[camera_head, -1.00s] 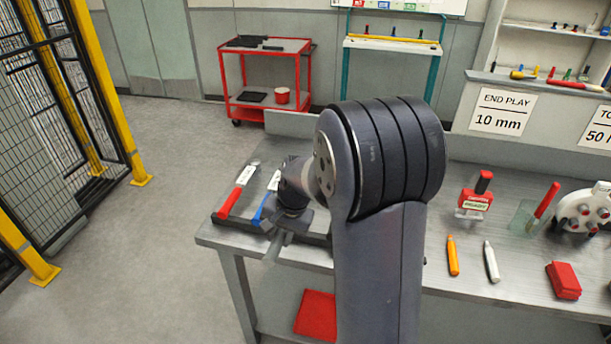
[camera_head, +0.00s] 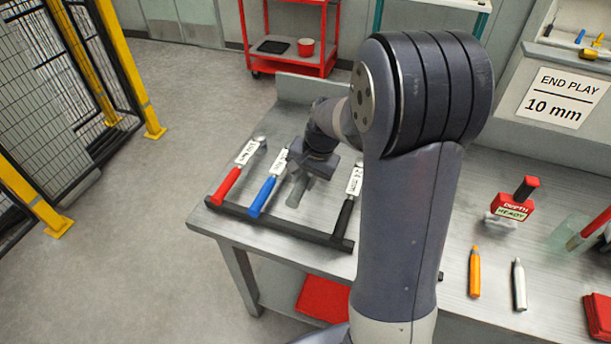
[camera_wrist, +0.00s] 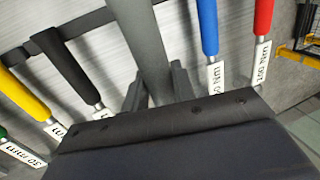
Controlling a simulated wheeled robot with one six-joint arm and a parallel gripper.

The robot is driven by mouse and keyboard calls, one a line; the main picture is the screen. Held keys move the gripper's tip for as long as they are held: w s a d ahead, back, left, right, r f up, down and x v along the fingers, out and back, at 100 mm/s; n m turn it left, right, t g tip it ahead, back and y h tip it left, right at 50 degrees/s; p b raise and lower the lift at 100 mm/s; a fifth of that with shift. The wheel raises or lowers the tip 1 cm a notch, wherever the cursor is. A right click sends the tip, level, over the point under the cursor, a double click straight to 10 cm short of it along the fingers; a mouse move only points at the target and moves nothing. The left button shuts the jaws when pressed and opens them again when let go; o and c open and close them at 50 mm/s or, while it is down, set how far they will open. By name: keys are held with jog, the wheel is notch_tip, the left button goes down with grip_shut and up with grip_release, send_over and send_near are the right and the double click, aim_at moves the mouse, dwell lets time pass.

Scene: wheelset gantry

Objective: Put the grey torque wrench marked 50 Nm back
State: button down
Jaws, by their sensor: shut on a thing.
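My gripper (camera_head: 302,177) is shut on the grey torque wrench (camera_head: 296,192). It holds the wrench over the left end of the bench, between the blue wrench (camera_head: 267,189) and the black wrench (camera_head: 346,210). In the head view, the grey handle's end shows short of the dark rack bar (camera_head: 285,227); contact with the rack cannot be told. In the wrist view, the grey handle (camera_wrist: 150,45) runs up between my fingers, with the black handle (camera_wrist: 65,62) on the left and the blue one (camera_wrist: 208,25) on the right. The held wrench's marking is hidden.
A red wrench (camera_head: 230,182) lies left of the blue one. The wrist view also shows a yellow handle (camera_wrist: 27,95) beyond the black one. An orange marker (camera_head: 474,272), white marker (camera_head: 519,285) and red depth gauge (camera_head: 515,205) stand or lie farther right on the bench (camera_head: 420,240).

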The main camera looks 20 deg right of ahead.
notch_tip(320, 180, down, 8)
jog(key=b, duration=0.6)
jog(key=shift+r, duration=0.1)
jog(key=shift+f+b, duration=0.4)
jog(key=shift+b, duration=0.15)
jog(key=c, duration=1.1)
grip_release()
jog(key=shift+s, duration=0.1)
jog(key=v, duration=1)
jog(key=shift+r, duration=0.35)
